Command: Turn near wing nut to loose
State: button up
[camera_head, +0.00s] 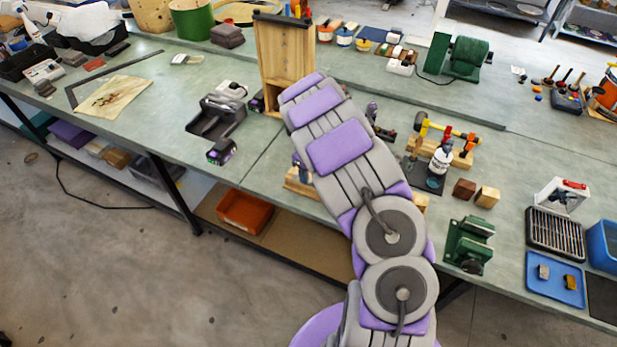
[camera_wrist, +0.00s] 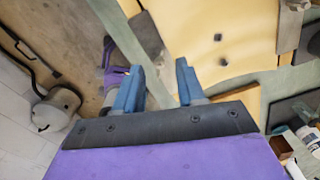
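My gripper (camera_wrist: 158,84) shows in the wrist view as two blue fingertips with a clear gap between them, and nothing is held there. In the head view my arm hides the gripper. I cannot make out a wing nut for certain in either view. In the head view a wooden block (camera_head: 300,187) with a small dark and purple part on top (camera_head: 301,165) stands at the bench's front edge, partly hidden by my arm. In the wrist view a pale wooden surface (camera_wrist: 190,25) with two small dark spots lies beyond the fingertips.
A tall wooden box (camera_head: 285,55) stands behind my arm. To the right are a white bottle (camera_head: 441,156) on a dark mat, small wooden blocks (camera_head: 487,197), a green vise-like tool (camera_head: 469,245) and a blue tray (camera_head: 556,281). The bench (camera_head: 165,130) has free room at left.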

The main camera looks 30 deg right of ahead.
jog(key=shift+f, duration=0.9)
grip_shut()
